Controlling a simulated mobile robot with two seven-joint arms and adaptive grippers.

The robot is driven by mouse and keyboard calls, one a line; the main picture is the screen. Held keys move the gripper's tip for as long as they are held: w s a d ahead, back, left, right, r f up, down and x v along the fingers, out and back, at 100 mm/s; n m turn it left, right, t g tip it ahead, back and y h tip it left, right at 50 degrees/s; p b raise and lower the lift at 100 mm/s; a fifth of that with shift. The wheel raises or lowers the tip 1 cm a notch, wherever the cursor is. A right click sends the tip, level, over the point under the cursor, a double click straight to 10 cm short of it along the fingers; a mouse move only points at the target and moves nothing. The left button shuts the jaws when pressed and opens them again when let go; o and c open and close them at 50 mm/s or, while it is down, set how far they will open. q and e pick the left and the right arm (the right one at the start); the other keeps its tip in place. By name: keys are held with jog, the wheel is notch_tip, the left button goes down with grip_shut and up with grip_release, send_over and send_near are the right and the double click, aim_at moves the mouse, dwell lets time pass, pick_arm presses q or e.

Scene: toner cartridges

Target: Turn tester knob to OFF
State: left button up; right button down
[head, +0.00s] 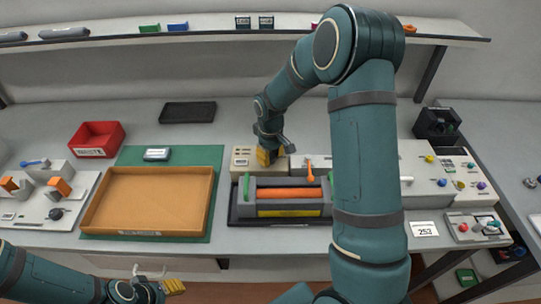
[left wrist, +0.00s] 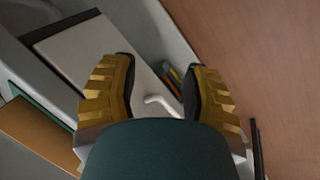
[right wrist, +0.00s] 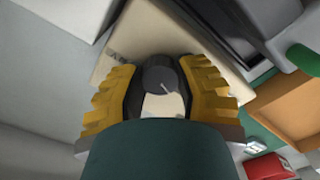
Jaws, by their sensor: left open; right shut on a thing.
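The tester is a beige box (head: 241,158) at the back middle of the bench, and its beige face (right wrist: 125,55) fills the middle of the right wrist view. Its dark round knob (right wrist: 160,80) has a pale pointer line. My right gripper (head: 268,157) is shut on the knob, with a yellow finger on each side. The gripper hides the knob in the head view. The pointer's setting against the printed marks cannot be read. My left gripper (head: 162,289) is open and empty, low in front of the bench edge; its spread fingers also show in the left wrist view (left wrist: 157,80).
A cartridge cradle (head: 240,211) with an orange roller (head: 290,194) stands just in front of the tester. An orange tray (head: 150,200) on a green mat (head: 215,158) lies to the left, with a red bin (head: 97,139) beyond. My right arm covers part of the bench's right side.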

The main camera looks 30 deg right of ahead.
aim_at(271, 156)
jog(key=c, duration=0.6)
grip_release()
notch_tip(271, 156, up, 12)
dwell(0.5)
